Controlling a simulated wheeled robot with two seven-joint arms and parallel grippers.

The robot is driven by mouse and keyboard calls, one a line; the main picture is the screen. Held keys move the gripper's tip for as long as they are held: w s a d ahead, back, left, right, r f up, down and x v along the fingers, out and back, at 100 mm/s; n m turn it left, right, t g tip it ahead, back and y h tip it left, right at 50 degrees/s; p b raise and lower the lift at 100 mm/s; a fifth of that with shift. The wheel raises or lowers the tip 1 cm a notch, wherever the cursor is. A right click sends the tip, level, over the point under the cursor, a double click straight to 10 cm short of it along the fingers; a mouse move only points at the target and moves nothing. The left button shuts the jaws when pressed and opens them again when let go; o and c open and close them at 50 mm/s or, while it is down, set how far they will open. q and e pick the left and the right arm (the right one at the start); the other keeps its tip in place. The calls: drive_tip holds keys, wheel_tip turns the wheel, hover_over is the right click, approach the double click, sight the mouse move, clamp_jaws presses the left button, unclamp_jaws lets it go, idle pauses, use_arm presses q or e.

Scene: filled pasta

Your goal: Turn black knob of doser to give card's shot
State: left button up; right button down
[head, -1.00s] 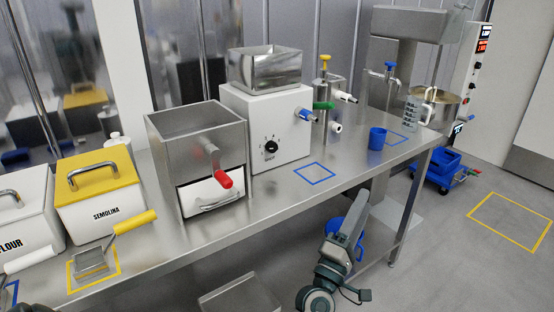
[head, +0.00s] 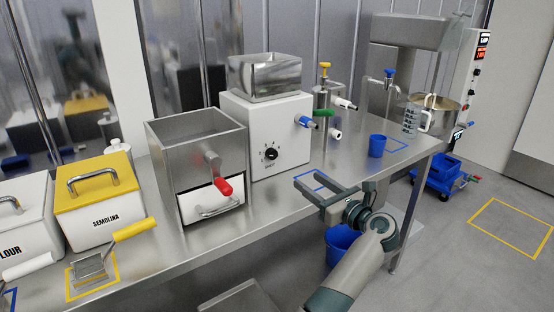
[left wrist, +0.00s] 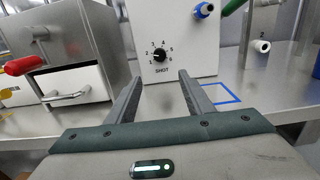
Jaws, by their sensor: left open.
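The doser is a white box (head: 287,112) with a steel hopper (head: 266,73) on top, standing on the steel table. Its black knob (head: 271,154) is on the front face. My left gripper (head: 308,182) is open and empty, over the table's front edge, in front of and right of the doser. In the left wrist view, the knob is just beyond the gap between the fingertips (left wrist: 160,76), apart from them. I see no card. My right gripper is out of view.
A steel box with a red-handled crank (head: 222,187) and white drawer stands left of the doser. A blue cup (head: 377,145) stands farther right. The table before the knob is clear.

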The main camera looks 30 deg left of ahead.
use_arm(q)
drive_tip(key=shift+a, duration=0.1)
drive_tip(key=p, duration=0.3)
approach(274, 156)
drive_tip(key=p+x, duration=0.1)
drive_tip(key=x, duration=0.6)
drive_tip(key=shift+s+r, duration=0.1)
drive_tip(key=shift+r, duration=0.05)
drive_tip(key=shift+w+a+p, duration=0.25)
drive_tip(key=shift+a+p, duration=0.05)
drive_tip(key=shift+a, duration=0.25)
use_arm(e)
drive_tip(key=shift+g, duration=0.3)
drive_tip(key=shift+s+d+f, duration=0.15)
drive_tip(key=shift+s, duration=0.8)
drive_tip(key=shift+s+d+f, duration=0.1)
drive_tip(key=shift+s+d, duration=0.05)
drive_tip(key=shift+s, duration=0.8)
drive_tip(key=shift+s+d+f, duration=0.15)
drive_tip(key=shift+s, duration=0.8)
use_arm(q)
drive_tip(key=c, duration=1)
drive_tip(key=shift+c, duration=0.2)
drive_tip(key=shift+f, duration=0.2)
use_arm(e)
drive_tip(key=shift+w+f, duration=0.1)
